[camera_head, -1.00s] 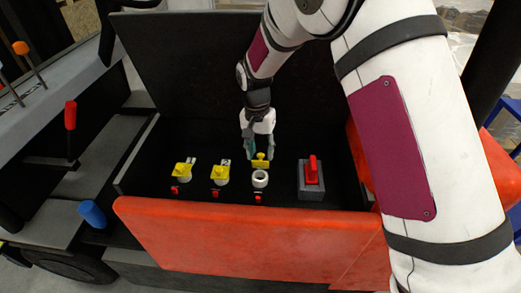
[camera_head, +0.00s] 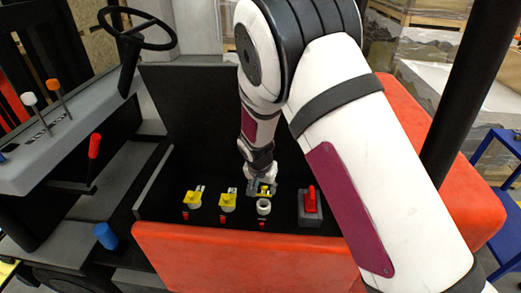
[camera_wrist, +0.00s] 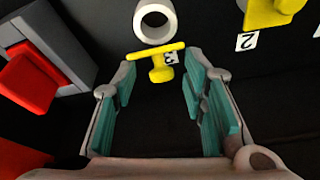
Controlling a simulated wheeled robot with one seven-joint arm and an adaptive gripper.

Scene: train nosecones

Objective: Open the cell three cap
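The yellow cell three cap (camera_head: 268,190) is off its white ring-shaped neck (camera_head: 264,206), whose open hole shows. In the wrist view the cap (camera_wrist: 157,62) stands beside the neck (camera_wrist: 153,20), by the label 3. My gripper (camera_head: 262,187) is low in the box behind the neck. I see no contact with the cap.
Yellow cap 2 (camera_head: 228,197) and yellow cap 1 (camera_head: 194,198) sit on their necks to the left. A red switch on a grey block (camera_head: 311,206) stands to the right. The raised dark lid is behind, the orange front panel (camera_head: 220,255) in front.

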